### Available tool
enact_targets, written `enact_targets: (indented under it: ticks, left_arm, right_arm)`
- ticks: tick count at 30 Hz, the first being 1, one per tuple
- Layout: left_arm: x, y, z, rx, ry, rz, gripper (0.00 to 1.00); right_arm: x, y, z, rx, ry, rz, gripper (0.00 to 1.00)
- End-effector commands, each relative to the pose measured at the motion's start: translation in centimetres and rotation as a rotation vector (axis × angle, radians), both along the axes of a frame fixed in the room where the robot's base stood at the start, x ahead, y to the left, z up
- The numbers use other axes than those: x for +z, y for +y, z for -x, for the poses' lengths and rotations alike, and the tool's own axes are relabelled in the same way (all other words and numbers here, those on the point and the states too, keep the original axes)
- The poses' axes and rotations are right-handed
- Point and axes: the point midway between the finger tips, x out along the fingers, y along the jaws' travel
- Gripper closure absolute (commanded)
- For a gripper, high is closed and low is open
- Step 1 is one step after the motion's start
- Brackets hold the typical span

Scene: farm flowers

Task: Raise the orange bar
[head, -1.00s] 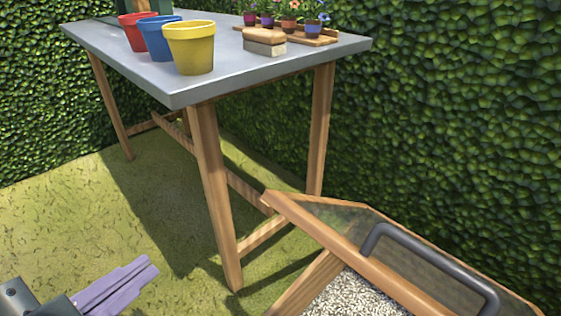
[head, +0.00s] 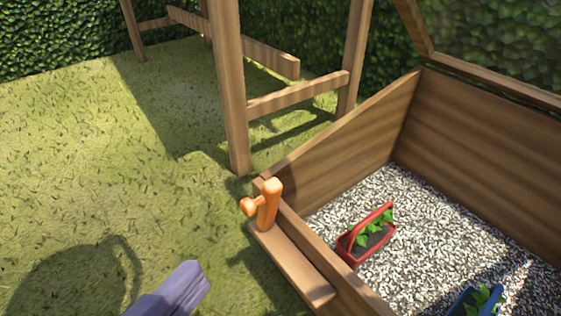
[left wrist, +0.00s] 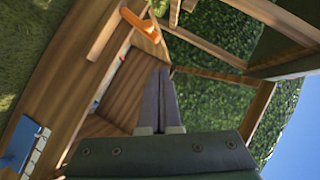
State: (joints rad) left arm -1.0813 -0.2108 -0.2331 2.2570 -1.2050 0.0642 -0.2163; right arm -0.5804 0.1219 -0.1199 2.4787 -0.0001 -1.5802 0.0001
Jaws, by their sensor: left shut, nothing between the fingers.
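The orange bar (head: 268,207) stands nearly upright at the near left corner of the wooden box, by a wooden ledge (head: 295,267). A short orange knob sticks out from its left side. In the left wrist view the orange bar (left wrist: 140,22) shows near the top, beyond and left of the fingers. My left gripper (head: 195,276) is shut and empty, to the left of and nearer than the ledge, apart from the bar. Its closed fingers (left wrist: 158,85) also show in the left wrist view. My right gripper is not in view.
The box holds pale gravel (head: 430,215), a red basket (head: 352,247) and a blue basket (head: 462,305) with green plants. A framed clear lid (head: 480,84) is raised at the back. Wooden table legs (head: 230,90) stand behind the box. Grass at left is clear.

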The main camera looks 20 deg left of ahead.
Motion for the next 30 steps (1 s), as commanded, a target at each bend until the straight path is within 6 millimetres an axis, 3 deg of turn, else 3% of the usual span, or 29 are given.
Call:
enact_targets:
  ticks: [1,3,11,27,30]
  left_arm:
    - [-1.9,-0.3,0.1,-0.013,-0.003,-0.004,1.0]
    - [-2.3,-0.6,0.2,-0.025,-0.007,-0.01,1.0]
    - [-2.3,-1.0,-1.0,-0.037,-0.012,-0.011,1.0]
    - [-5.2,-1.9,-9.6,-0.034,-0.012,-0.014,1.0]
    - [-6.4,-0.8,-10.5,-0.034,-0.01,-0.016,1.0]
  right_arm:
    - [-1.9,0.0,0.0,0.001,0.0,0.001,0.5]
    - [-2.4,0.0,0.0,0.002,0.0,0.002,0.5]
    - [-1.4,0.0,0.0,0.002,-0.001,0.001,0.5]
    - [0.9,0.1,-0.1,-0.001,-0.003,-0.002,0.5]
    - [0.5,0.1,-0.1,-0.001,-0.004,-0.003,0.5]
